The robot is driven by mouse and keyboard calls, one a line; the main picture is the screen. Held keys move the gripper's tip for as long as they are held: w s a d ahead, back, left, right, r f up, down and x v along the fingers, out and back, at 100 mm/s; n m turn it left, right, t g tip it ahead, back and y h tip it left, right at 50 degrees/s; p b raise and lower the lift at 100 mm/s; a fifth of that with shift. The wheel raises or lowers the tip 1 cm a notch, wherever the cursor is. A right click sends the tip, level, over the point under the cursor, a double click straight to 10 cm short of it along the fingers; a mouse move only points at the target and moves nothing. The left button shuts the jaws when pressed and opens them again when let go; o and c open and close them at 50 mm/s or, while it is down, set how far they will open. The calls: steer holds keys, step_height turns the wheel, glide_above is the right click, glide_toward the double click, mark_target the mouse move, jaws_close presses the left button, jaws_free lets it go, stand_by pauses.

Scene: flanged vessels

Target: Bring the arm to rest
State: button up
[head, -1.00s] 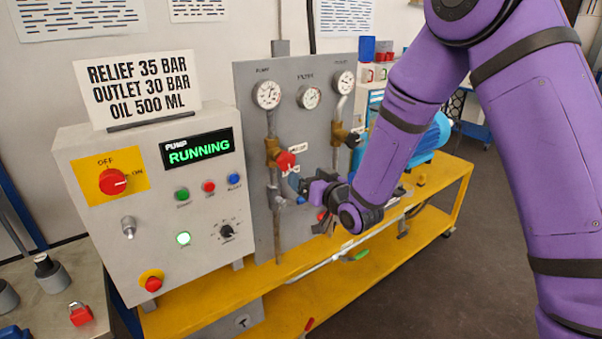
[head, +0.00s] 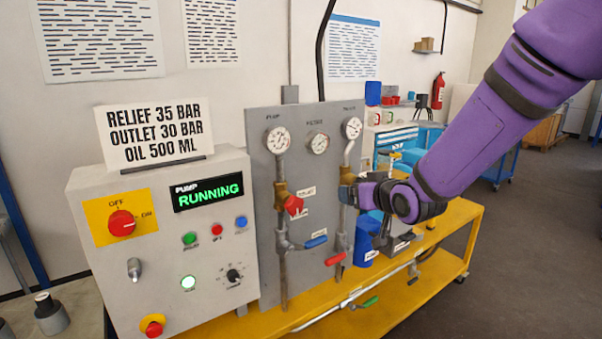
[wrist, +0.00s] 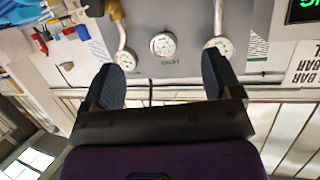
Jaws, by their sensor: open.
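My purple arm (head: 500,120) reaches in from the upper right in the head view. My gripper (wrist: 162,85) is open, with two dark fingers apart and nothing between them in the wrist view. In the head view its end is beside the right-hand pipe of the grey gauge panel (head: 265,180), and its fingers are hard to make out there. I cannot tell whether it touches the pipe or valve. The wrist view is upside down and shows the gauges beyond the fingers, with the middle gauge (wrist: 163,46) between them.
The control box (head: 160,260) reads RUNNING and stands left of the panel. A red knob (head: 293,205), a blue handle (head: 316,241) and a red handle (head: 335,259) stick out from the pipes. A blue container (head: 366,240) stands on the yellow bench (head: 458,222).

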steer(key=s+d+r+m+g+h, duration=0.1)
steer(key=s+d+r+g+h, duration=0.1)
steer(key=s+d+r, duration=0.35)
steer(key=s+d+r+m+g+h, duration=0.1)
steer(key=s+d+r+g+h, duration=0.15)
steer(key=s+d, duration=0.55)
steer(key=s+d+r+m+g, duration=0.1)
steer(key=s+d+g, duration=0.1)
steer(key=s, duration=1.8)
steer(key=shift+d+m+g+h, duration=0.4)
steer(key=shift+g+h, duration=0.05)
steer(key=shift+g, duration=0.3)
steer(key=shift+r, duration=0.1)
stand_by(1.7)
